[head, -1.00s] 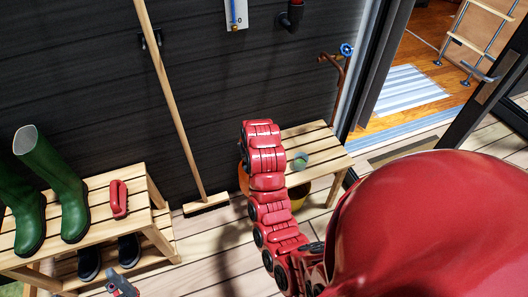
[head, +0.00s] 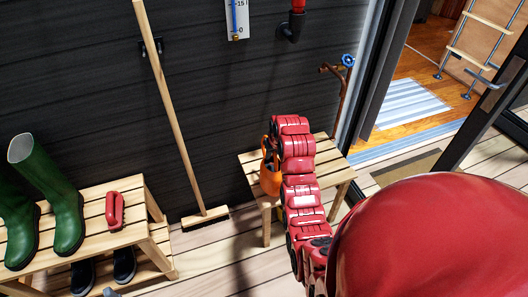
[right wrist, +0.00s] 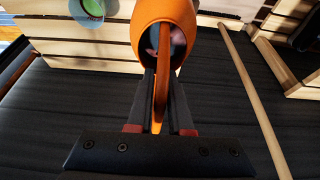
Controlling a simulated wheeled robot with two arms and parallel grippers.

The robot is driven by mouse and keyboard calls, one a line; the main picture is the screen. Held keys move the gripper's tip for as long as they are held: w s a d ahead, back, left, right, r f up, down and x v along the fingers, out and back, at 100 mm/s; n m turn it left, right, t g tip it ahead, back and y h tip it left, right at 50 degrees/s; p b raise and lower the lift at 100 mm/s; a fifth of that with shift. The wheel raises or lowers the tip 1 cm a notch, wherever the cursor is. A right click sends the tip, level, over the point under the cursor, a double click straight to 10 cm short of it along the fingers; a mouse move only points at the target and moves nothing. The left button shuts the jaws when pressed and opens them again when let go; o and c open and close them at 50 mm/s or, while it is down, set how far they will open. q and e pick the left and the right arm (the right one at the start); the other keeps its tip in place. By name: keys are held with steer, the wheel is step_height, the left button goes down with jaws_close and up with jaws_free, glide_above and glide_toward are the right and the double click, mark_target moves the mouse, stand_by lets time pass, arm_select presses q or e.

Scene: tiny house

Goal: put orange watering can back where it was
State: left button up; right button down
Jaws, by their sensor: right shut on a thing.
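The orange watering can (head: 269,180) is at the left end of the small slatted wooden bench (head: 325,160) by the dark wall. My right gripper (head: 268,150) is at the top of the can, partly hidden by my own red arm. In the right wrist view my right gripper (right wrist: 161,110) is shut on the handle of the can (right wrist: 165,14), with the can's round opening facing the camera. I cannot tell whether the can touches the bench. My left gripper is not in view.
A broom (head: 175,110) leans on the wall left of the bench. A shoe rack (head: 140,215) with green boots (head: 68,215) stands at the left. A pipe with a blue tap (head: 347,61) rises behind the bench.

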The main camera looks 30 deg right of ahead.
glide_above(263, 151)
steer(key=shift+s+f, duration=0.3)
steer(key=shift+s, duration=0.1)
step_height(263, 151, down, 4)
steer(key=shift+r+b, duration=0.2)
steer(key=shift+b, duration=0.2)
steer(key=c, duration=0.8)
jaws_free()
steer(key=shift+c, duration=0.2)
